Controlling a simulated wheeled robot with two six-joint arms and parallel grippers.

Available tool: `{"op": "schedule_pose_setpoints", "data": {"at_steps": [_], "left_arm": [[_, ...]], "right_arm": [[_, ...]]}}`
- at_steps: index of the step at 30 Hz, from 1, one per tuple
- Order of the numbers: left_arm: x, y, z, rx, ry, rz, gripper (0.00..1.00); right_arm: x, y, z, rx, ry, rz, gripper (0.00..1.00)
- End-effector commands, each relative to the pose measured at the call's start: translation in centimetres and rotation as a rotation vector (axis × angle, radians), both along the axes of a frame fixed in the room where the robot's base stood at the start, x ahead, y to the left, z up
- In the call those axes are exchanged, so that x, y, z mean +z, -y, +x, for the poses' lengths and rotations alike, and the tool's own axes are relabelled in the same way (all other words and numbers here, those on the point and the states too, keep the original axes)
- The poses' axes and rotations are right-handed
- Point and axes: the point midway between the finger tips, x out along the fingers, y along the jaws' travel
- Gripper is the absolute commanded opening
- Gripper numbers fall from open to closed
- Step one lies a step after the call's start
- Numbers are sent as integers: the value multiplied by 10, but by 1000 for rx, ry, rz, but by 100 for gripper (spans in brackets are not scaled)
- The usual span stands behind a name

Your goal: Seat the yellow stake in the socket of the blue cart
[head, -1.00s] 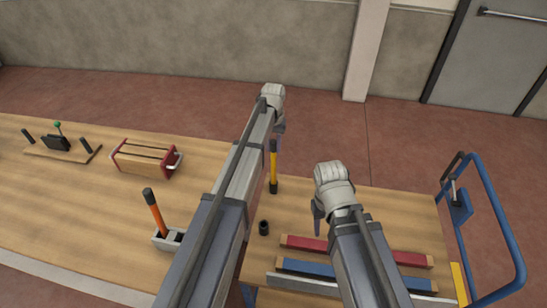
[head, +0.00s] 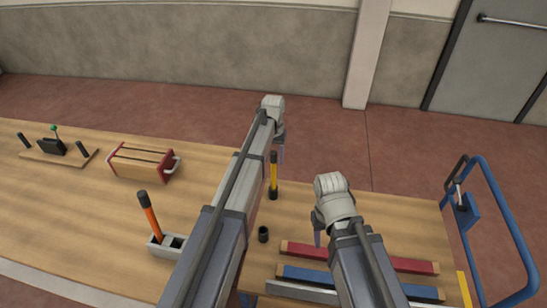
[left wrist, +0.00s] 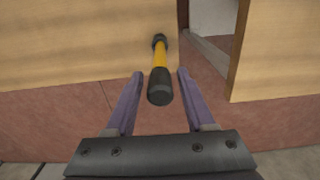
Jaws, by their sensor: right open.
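The yellow stake (head: 273,172) with black ends stands upright near the far left corner of the blue cart's wooden deck (head: 390,222). A short black open-topped socket (head: 263,234) stands on the deck, nearer to me. My left gripper (head: 281,153) is open just beyond the stake. In the left wrist view, the stake (left wrist: 160,58) has its black top between the spread purple fingers (left wrist: 153,75), with gaps on both sides. My right gripper (head: 318,236) is open and empty above the deck; part of it is hidden by its own arm.
Red (head: 330,254) and blue (head: 310,273) bars lie on the deck. The cart's blue handle (head: 510,225) rises at right. A long bench (head: 90,210) at left holds an orange-handled tool (head: 150,214) in a grey block and a red-ended wooden rack (head: 142,163). A narrow gap separates bench and cart.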

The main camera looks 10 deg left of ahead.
Motion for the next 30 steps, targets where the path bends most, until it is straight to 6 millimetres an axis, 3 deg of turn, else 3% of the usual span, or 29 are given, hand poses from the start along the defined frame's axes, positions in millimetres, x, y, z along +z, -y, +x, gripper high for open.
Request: {"op": "schedule_pose_setpoints", "data": {"at_steps": [16, 30], "left_arm": [[11, 0, 0, 0, 0, 0, 61], [75, 0, 0, 0, 0, 0, 61]], "right_arm": [[11, 0, 0, 0, 0, 0, 50], [75, 0, 0, 2, 0, 0, 50]]}}
